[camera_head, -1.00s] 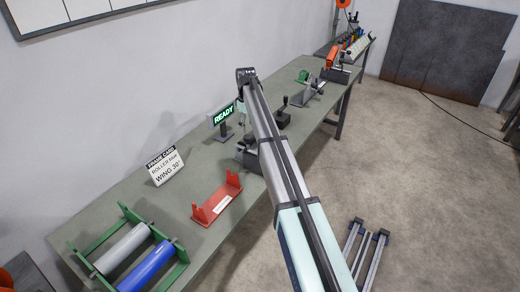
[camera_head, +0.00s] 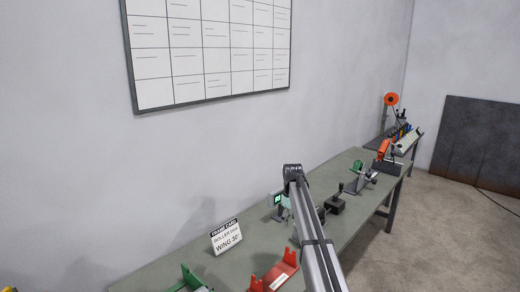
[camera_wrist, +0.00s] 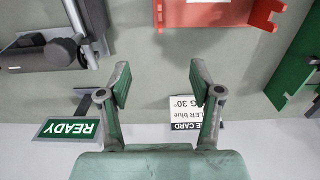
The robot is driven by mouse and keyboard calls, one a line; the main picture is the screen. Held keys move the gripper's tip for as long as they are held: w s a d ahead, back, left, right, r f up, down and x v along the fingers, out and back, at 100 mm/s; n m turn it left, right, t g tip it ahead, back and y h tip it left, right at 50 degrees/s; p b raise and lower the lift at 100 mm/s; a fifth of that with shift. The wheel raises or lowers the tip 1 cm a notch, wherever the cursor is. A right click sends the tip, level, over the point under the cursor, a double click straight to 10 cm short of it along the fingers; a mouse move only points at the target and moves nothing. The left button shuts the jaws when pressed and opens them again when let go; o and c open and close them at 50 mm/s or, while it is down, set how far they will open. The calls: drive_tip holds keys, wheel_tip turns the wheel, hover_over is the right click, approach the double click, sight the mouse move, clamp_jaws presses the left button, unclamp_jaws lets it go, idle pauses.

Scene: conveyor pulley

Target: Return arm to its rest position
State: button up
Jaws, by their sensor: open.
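My gripper (camera_wrist: 161,88) is open and empty in the wrist view, its two green fingers apart above the bench. The frame card (camera_wrist: 185,117) shows upside down beyond the fingers, partly hidden by the right one. The READY sign (camera_wrist: 68,128) is at the left. In the head view my arm rises from the bottom over the bench (camera_head: 345,205); the gripper itself does not show there.
A red cradle (camera_head: 275,272), the white frame card (camera_head: 227,238) and a black-knobbed fixture (camera_head: 335,203) stand on the bench near my arm. A green frame (camera_wrist: 300,65) is at the right of the wrist view. A chart (camera_head: 208,52) hangs on the wall.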

drive_tip(key=s+d+f+m, duration=0.2)
drive_tip(key=s+f+m, duration=0.2)
drive_tip(key=s+f, duration=1.35)
drive_tip(key=s+d+f+m, duration=0.1)
drive_tip(key=s+f+m, duration=0.25)
drive_tip(key=s, duration=1.05)
drive_tip(key=s+d+f+m, duration=0.15)
drive_tip(key=s+f, duration=0.25)
drive_tip(key=s, duration=0.9)
drive_tip(key=s+f+g+b, duration=0.6)
drive_tip(key=s+f, duration=1.9)
drive_tip(key=s, duration=0.3)
drive_tip(key=shift+s+a+f+g+b, duration=0.25)
drive_tip(key=shift+s+a+g+b, duration=0.05)
drive_tip(key=shift+s+g+b, duration=0.1)
